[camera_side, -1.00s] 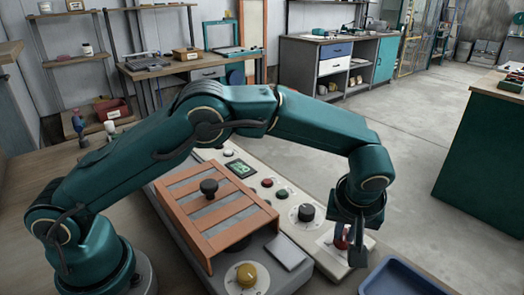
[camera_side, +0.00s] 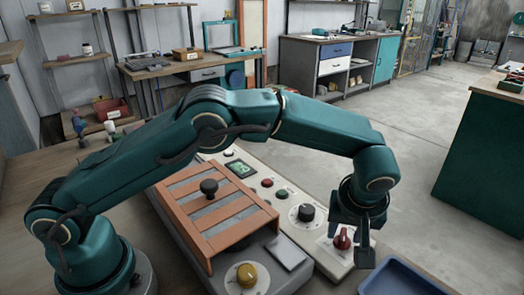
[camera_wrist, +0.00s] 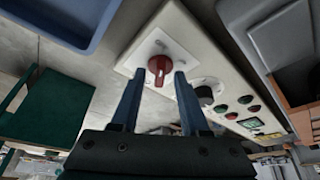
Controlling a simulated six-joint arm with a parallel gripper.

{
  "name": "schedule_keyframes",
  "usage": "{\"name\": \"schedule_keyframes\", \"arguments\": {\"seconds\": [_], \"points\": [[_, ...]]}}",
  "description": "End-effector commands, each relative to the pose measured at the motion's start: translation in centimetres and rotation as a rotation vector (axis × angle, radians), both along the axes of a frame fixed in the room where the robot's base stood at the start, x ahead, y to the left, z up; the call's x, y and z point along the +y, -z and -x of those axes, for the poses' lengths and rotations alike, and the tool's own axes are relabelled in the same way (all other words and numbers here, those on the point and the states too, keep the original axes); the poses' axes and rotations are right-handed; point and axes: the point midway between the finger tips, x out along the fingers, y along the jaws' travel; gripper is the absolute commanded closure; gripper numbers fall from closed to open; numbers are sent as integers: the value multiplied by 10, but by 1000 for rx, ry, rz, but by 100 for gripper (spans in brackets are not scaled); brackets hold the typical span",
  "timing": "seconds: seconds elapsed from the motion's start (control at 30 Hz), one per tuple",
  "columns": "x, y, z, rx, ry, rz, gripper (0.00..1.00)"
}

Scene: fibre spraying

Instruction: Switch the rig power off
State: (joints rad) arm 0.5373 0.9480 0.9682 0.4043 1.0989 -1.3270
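A red rotary knob (camera_side: 343,238) sits on a white square plate at the near right end of the pale control panel (camera_side: 318,256). In the wrist view the red knob (camera_wrist: 159,66) shows beyond and between my two fingertips, with its grip bar roughly upright in the picture. My gripper (camera_side: 352,246) is pointed down over that end of the panel. In the wrist view my gripper (camera_wrist: 159,74) is open, with a clear gap between its fingers. It holds nothing. I cannot tell whether a finger touches the knob.
A black dial (camera_side: 306,212), red and green buttons (camera_side: 268,183) and a small green display (camera_side: 240,169) line the panel. A slatted orange frame (camera_side: 215,215) and a yellow knob (camera_side: 246,275) are to the left. A blue tray (camera_side: 400,278) stands close right of the gripper.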

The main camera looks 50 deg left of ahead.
Motion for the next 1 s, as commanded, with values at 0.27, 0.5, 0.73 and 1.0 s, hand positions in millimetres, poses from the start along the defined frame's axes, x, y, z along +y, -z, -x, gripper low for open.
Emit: {"name": "schedule_keyframes", "arguments": {"seconds": [0.27, 0.5, 0.73, 1.0], "points": [[-5, -19, 5, -4, 2, 2, 55], [-11, -44, 14, -2, 1, 1, 55], [-12, -48, 16, 0, 0, 0, 55], [-1, -68, 6, -43, -36, 27, 55]]}}
